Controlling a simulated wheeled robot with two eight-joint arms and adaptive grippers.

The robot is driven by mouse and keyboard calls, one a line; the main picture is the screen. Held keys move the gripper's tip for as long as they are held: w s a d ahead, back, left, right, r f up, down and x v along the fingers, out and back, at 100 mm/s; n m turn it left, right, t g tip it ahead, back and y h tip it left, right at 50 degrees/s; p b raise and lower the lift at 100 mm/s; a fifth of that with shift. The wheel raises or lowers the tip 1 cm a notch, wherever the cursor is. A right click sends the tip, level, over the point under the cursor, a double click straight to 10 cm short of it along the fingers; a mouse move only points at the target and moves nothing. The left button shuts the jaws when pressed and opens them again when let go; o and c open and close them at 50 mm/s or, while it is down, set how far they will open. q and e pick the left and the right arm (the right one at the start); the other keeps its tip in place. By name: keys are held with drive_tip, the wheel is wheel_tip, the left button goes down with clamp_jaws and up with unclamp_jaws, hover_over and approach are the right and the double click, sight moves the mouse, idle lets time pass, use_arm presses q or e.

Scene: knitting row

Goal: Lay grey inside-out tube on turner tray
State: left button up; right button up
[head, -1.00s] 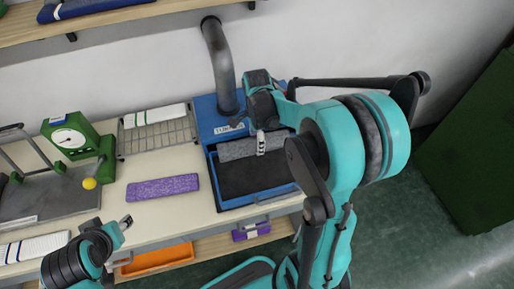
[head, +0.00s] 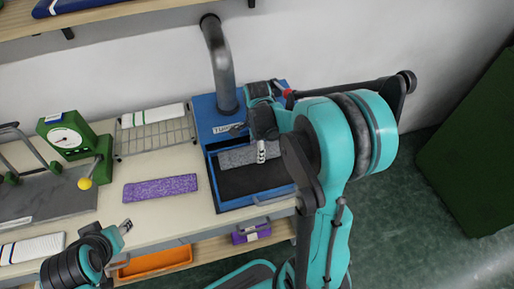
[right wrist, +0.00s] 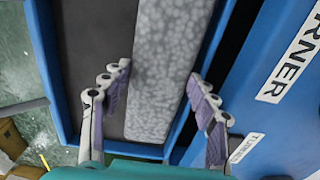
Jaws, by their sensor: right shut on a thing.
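The grey tube (head: 235,158), speckled, lies across the back part of the blue turner tray (head: 213,183). It also shows in the right wrist view (right wrist: 170,70), lengthwise over the dark tray floor, near one blue wall. My right gripper (head: 262,153) is over the tube. In the right wrist view its two fingers (right wrist: 160,105) stand one on each side of the tube, shut on it. Whether the tube fully touches the tray floor is hard to tell. My left gripper (head: 126,225) is at the table's front edge, away from the tray; its jaw gap is too small to read.
A purple speckled tube (head: 160,188) lies on the table left of the tray. A wire rack (head: 155,139) with a white piece, a green dial gauge (head: 67,138) and a grey pipe (head: 218,65) stand behind. An orange bin (head: 155,261) is below.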

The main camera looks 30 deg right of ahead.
drive_tip(key=o, duration=0.6)
drive_tip(key=shift+r, duration=0.15)
drive_tip(key=shift+r+p, duration=0.4)
drive_tip(key=shift+p, duration=0.1)
wheel_tip(320, 180, up, 11)
drive_tip(key=p, duration=0.4)
drive_tip(key=s+a+r+n+t, duration=0.3)
drive_tip(key=s+a+n+t, duration=0.4)
drive_tip(key=n, duration=1.3)
drive_tip(key=s+a, duration=0.3)
drive_tip(key=s, duration=0.1)
drive_tip(key=shift+a+r+n, duration=0.3)
